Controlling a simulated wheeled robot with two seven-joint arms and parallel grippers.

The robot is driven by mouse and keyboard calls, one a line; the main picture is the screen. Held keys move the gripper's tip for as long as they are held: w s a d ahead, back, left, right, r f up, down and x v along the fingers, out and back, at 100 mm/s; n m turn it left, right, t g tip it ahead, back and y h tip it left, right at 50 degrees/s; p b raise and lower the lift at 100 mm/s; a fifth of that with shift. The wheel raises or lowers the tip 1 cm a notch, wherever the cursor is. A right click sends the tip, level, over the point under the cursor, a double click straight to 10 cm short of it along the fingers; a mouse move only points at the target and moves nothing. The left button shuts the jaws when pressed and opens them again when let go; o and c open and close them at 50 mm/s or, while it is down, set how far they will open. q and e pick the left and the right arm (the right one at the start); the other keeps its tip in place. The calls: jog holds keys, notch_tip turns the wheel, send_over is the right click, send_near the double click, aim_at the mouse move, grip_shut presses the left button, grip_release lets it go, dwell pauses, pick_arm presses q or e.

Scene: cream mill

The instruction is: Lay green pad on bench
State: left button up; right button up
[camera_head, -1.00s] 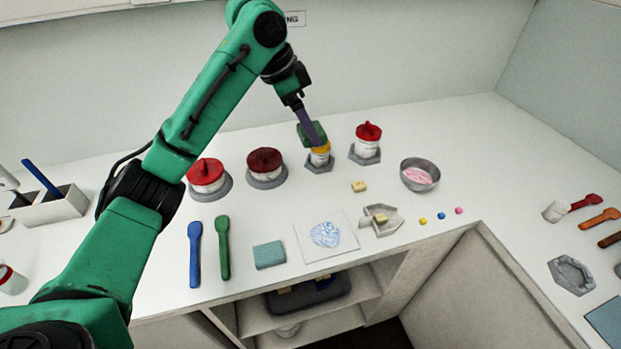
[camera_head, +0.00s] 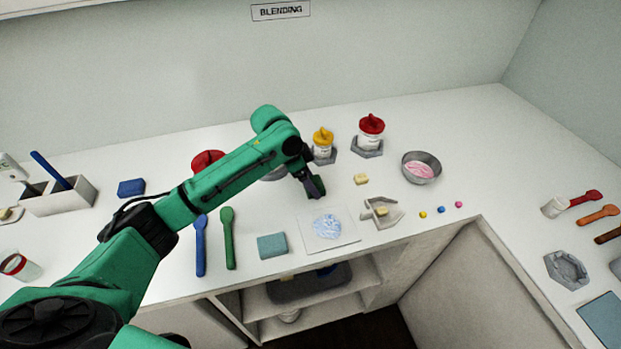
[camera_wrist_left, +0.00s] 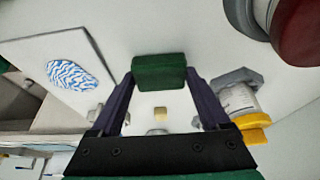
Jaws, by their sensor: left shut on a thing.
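The green pad (camera_wrist_left: 159,72) is held between the two fingertips of my left gripper (camera_wrist_left: 160,80) in the wrist view. My left gripper (camera_head: 314,188) is shut on it over the white bench (camera_head: 455,125), between the yellow-lidded jar and the white sheet. In the head view the pad is hard to make out against the dark fingers. I cannot tell whether the pad touches the bench. My right gripper is not in view.
The yellow-lidded jar (camera_head: 322,144) and a red-lidded jar (camera_head: 371,132) stand behind. A white sheet (camera_head: 348,240) with a blue-white patch lies in front. A teal pad (camera_head: 272,245), spoons (camera_head: 228,240), a grey scoop (camera_head: 384,221) and a steel bowl (camera_head: 421,175) are nearby.

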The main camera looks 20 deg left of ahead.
pick_arm(q)
jog(key=o, duration=1.2)
jog(key=shift+w+f, duration=0.1)
jog(key=shift+w, duration=0.05)
jog(key=shift+c, duration=0.2)
jog(key=b+v, duration=0.1)
jog(key=v, duration=1.1)
